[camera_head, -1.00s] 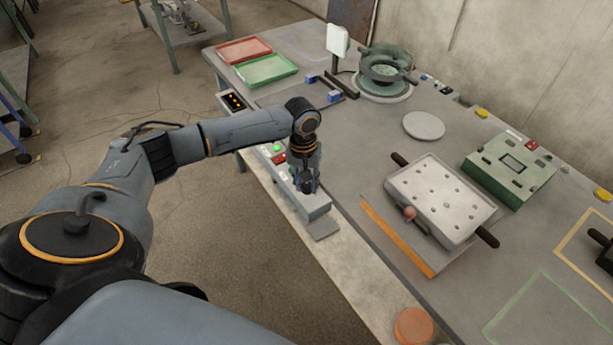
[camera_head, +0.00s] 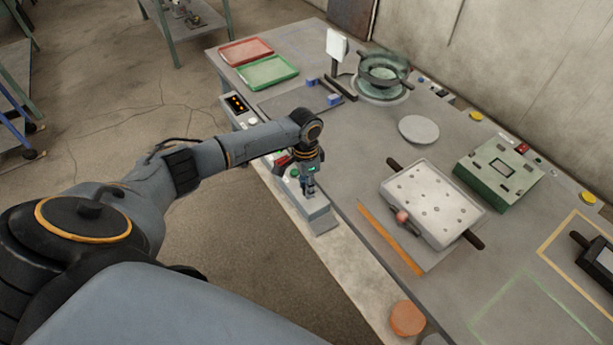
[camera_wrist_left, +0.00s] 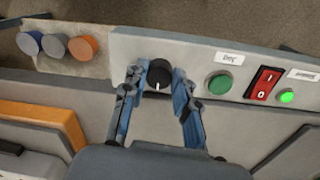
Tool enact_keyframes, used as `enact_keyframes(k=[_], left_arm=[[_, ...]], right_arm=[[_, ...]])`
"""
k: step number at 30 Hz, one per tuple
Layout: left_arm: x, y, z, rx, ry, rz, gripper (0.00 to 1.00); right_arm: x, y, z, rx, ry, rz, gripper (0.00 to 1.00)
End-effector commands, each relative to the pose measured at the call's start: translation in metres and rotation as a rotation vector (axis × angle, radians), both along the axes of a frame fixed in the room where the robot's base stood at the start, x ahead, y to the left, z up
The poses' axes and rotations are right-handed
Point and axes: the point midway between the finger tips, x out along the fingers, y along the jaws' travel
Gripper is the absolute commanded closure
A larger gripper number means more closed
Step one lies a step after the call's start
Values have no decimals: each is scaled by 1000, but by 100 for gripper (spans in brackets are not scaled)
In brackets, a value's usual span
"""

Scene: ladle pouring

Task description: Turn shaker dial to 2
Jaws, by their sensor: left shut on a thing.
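The shaker dial (camera_wrist_left: 159,76) is a round black knob with a white pointer line, on the grey control box (camera_wrist_left: 196,60) in the left wrist view. The pointer line points toward the bottom of that view; no scale numbers are legible. My left gripper (camera_wrist_left: 158,78) has one finger on each side of the knob and is shut on it. In the head view, my left gripper (camera_head: 309,192) points down onto the control box (camera_head: 317,219) at the table's front edge, and it hides the dial there. My right gripper is not in view.
Beside the dial sit a green button (camera_wrist_left: 219,84), a red rocker switch (camera_wrist_left: 263,83) and a lit green lamp (camera_wrist_left: 287,96). The shaker platform (camera_head: 432,204) lies right of the box. An orange disc (camera_head: 407,318) is at the near edge.

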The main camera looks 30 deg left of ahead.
Motion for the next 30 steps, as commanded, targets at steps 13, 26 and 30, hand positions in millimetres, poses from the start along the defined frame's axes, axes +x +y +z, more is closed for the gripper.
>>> enact_keyframes(k=[13,26,30], left_arm=[[1,0,0,-1,0,-317,100],[1,-1,0,-1,-1,-416,100],[1,-1,0,-1,-1,-418,100]], right_arm=[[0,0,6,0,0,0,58],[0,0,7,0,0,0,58],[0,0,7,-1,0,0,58]])
